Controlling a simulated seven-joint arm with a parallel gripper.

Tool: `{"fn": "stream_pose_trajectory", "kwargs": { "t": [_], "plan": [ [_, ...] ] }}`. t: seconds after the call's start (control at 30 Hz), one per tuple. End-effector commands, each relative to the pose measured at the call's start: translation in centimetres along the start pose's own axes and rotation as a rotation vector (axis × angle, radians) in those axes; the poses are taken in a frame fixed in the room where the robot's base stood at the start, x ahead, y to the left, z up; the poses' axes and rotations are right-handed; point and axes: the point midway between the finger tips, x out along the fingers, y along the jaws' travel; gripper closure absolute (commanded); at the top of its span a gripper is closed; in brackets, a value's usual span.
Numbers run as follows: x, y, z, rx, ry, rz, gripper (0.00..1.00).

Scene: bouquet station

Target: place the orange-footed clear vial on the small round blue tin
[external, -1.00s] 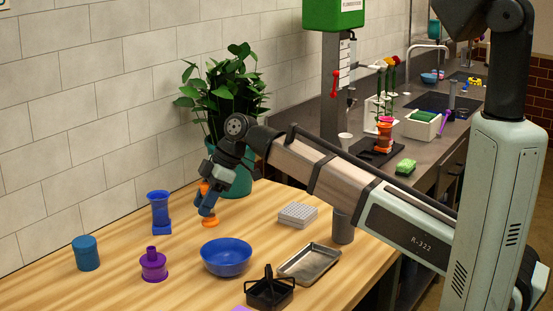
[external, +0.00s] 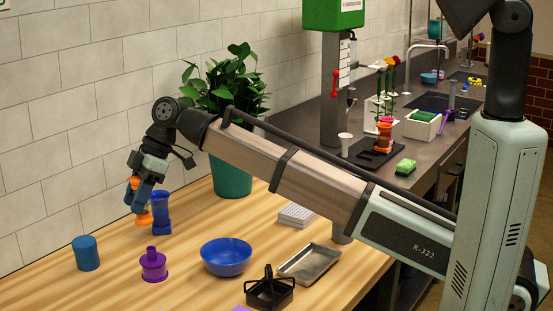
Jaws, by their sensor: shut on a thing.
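My gripper (external: 143,202) is shut on the orange-footed vial and holds it upright above the wooden table. The vial's orange foot (external: 145,220) shows below the fingers and its orange top shows above them; the fingers hide most of its clear body. The small round blue tin (external: 87,253) stands on the table to the left of my gripper and lower in the picture. Its top is bare. The held vial is apart from the tin.
A dark blue vial (external: 160,213) stands just right of my gripper; I cannot tell how close. A purple vessel (external: 153,265) stands right of the tin, with a blue bowl (external: 226,257) beyond. A metal tray (external: 310,263) and black caddy (external: 270,290) are further right.

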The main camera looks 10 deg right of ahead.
Motion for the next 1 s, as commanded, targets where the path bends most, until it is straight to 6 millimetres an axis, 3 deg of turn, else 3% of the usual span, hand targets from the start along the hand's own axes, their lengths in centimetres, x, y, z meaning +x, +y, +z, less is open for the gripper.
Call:
{"fn": "stream_pose_trajectory", "kwargs": {
  "t": [0.03,0.2,0.4,0.63,0.83,1.0],
  "plan": [
    [0.6,1.1,-2.9,-0.018,0.002,-0.012,1.0],
    [2.0,3.2,-9.2,-0.064,0.008,-0.04,1.0],
    [2.2,6.6,-12.9,-0.094,0.018,-0.05,1.0],
    [2.2,7.9,-14.3,-0.134,0.028,-0.057,1.0],
    [3.2,7.7,-13.6,-0.165,0.029,-0.058,1.0],
    [5.5,7.7,-12.2,-0.165,0.029,-0.059,1.0]
  ]
}}
